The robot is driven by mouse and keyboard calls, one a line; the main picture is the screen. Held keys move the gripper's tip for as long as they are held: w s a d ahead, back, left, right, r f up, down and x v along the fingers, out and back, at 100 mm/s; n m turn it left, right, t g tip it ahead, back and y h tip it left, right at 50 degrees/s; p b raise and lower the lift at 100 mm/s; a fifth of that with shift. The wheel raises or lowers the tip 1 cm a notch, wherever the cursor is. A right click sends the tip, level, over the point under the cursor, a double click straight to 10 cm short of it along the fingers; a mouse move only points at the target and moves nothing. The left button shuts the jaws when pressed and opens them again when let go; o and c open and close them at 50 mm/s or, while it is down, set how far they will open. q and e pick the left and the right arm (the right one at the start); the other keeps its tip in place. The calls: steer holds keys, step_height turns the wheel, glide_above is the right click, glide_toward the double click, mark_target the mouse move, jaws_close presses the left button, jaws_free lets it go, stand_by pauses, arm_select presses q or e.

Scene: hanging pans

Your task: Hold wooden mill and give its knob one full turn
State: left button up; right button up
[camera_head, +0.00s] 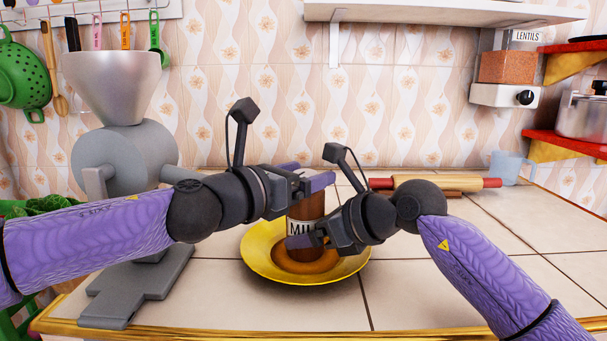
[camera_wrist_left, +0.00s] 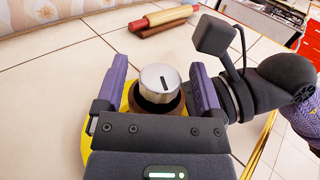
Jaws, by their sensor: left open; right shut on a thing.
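The wooden mill (camera_head: 305,209) stands upright on a yellow plate (camera_head: 262,266), with a label on its front partly hidden by my right gripper. Its silver knob (camera_wrist_left: 160,82) with a dark line on top shows in the left wrist view; in the head view my left gripper hides it. My left gripper (camera_head: 312,177) is open at the top of the mill, its fingers on either side of the knob and apart from it. My right gripper (camera_head: 305,238) is shut on the lower body of the mill.
A rolling pin (camera_head: 435,183) lies on a wooden board behind the mill. A grey machine with a funnel (camera_head: 125,150) stands at the left. A blue mug (camera_head: 510,167) stands at the back right. The tiled counter at the right front is clear.

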arm_select(q)
steer(key=v, duration=1.2)
